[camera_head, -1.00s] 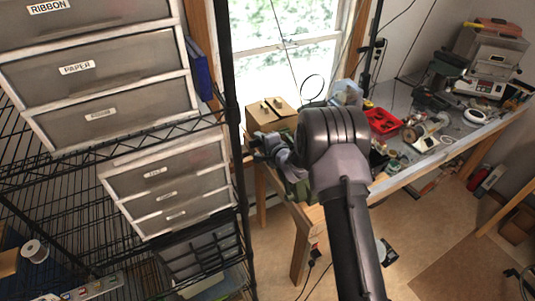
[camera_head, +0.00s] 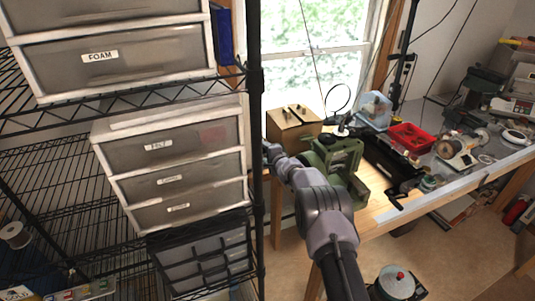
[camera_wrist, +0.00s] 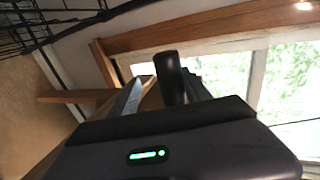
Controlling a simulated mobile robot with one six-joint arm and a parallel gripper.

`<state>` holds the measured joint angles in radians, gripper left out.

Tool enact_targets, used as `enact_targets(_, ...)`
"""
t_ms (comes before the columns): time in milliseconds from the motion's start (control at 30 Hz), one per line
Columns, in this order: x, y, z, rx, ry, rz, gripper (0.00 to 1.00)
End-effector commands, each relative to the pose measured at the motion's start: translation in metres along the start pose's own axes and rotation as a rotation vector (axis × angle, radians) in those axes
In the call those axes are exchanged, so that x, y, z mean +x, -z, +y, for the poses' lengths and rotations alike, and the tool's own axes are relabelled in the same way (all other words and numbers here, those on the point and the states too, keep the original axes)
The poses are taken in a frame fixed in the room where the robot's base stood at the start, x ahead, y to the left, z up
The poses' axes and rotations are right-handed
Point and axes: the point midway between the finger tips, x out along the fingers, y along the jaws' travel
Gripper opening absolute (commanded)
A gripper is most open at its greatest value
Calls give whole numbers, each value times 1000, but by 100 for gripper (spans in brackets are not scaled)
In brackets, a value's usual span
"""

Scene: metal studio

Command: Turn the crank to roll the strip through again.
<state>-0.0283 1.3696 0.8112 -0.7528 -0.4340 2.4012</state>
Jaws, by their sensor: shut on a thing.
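A green rolling mill (camera_head: 345,158) stands on the left end of the wooden workbench (camera_head: 385,207). My gripper (camera_head: 270,153) is at the mill's left, close to the black shelf post, and looks small and partly hidden in the head view. In the wrist view my gripper (camera_wrist: 165,88) has its two fingers on either side of a dark, rounded handle (camera_wrist: 171,77), which looks like the crank's grip. It is shut on this handle. The crank's arm is not clear in either view. I cannot make out a strip in the mill.
A black wire shelf with plastic drawers (camera_head: 180,180) stands close at the left. A wooden box (camera_head: 292,124) sits behind the mill near the window. A red tray (camera_head: 410,137) and a black tool (camera_head: 392,165) lie to its right.

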Motion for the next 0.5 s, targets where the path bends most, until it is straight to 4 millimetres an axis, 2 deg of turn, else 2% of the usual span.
enact_targets(33, 10, 1, 30, 4, -18, 2, 9)
enact_targets(67, 12, 1, 31, 4, -18, 2, 0)
enact_targets(233, 15, 2, 33, 5, -16, 4, 0)
enact_targets(400, 39, 3, 86, 4, -14, 4, 0)
enact_targets(500, 49, 4, 107, 3, -12, 4, 0)
